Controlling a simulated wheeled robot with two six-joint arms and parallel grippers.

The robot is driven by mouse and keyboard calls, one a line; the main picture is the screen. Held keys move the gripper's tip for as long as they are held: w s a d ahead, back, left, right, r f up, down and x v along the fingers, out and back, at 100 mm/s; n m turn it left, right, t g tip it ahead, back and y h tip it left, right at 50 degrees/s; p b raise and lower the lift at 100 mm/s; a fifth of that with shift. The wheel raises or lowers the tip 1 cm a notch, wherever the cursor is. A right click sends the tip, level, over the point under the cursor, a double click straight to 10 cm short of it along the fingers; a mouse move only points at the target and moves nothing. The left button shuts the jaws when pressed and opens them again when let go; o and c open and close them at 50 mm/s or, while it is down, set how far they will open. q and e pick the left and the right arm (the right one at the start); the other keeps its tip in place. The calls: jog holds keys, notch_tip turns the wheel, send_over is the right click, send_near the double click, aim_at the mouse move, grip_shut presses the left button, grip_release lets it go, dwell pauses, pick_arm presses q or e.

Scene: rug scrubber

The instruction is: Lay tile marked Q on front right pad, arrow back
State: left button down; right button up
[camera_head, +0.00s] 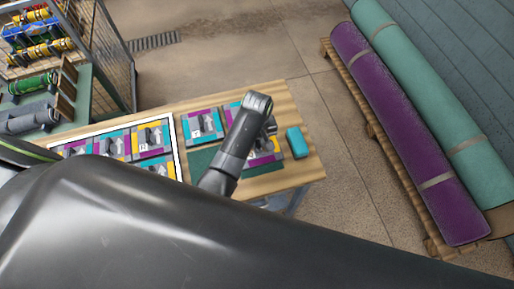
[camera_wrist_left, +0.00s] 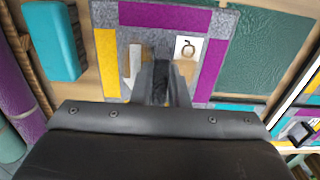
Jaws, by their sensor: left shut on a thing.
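The tile marked Q (camera_wrist_left: 110,18) is grey with purple and yellow edge strips, a white arrow and a white Q label (camera_wrist_left: 188,48). My left gripper (camera_wrist_left: 165,95) is shut on its raised grip. In the head view the left gripper (camera_head: 268,125) hangs over the right part of the green mat, hiding much of the tile (camera_head: 262,158). The tile is over the front right place; whether it rests there I cannot tell. The front left pad (camera_head: 203,160) is bare dark green. My right gripper is out of view.
A tile (camera_head: 203,125) lies at the back left of the mat, another (camera_head: 232,112) behind my arm. A white-framed tray (camera_head: 177,150) with several tiles stands to the left. A teal block (camera_head: 297,142) sits close on the right. Rolled rugs (camera_head: 405,130) lie beyond the table.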

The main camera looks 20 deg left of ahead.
pick_arm(q)
notch_tip(320, 180, down, 2)
jog(key=shift+f, duration=1.9)
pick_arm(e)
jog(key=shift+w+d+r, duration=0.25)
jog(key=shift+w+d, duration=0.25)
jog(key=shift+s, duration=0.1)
pick_arm(q)
jog(key=shift+f, duration=0.2)
jog(key=c, duration=1.4)
grip_release()
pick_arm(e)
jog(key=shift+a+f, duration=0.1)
